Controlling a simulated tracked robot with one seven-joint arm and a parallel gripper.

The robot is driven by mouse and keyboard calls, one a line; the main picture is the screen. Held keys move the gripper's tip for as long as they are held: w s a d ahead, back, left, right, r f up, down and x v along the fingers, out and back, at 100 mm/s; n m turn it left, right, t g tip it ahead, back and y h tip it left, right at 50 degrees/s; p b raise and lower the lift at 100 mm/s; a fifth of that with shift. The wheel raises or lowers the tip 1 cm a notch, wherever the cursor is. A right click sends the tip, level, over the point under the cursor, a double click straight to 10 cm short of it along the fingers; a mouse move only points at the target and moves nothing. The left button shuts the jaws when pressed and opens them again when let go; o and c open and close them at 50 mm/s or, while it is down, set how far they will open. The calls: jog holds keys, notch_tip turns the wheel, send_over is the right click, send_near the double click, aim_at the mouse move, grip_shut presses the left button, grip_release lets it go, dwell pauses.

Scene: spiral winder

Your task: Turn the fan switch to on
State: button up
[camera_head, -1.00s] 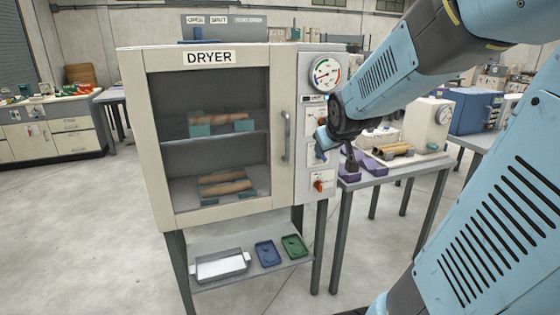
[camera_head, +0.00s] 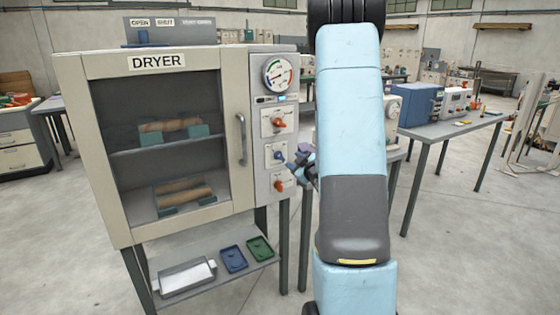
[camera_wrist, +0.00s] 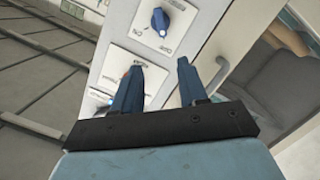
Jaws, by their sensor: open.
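The dryer's control panel (camera_head: 262,170) carries a red-orange knob (camera_head: 279,122) at the top, a blue knob (camera_head: 278,154) in the middle and another red-orange knob (camera_head: 279,186) at the bottom. Their labels are too small to read, so I cannot tell which is the fan switch. My gripper (camera_head: 302,164) is just right of the panel, partly hidden by my arm. In the wrist view my gripper (camera_wrist: 160,66) is open and empty, facing the panel. A blue knob (camera_wrist: 160,20) shows beyond the fingertips, and a bit of orange shows behind the left finger.
The dryer door is shut, with a vertical handle (camera_head: 242,140) left of the panel. A round gauge (camera_head: 278,74) sits above the knobs. Trays (camera_head: 187,276) lie on the shelf below. A table (camera_head: 452,130) with equipment stands at right; the floor between is clear.

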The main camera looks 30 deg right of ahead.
jog(key=n+t+y, duration=0.1)
jog(key=t, duration=0.1)
send_near(281, 158)
jog(key=w, duration=0.9)
jog(key=shift+a+r, duration=0.1)
jog(key=shift+r, duration=0.1)
jog(key=shift+c, duration=0.2)
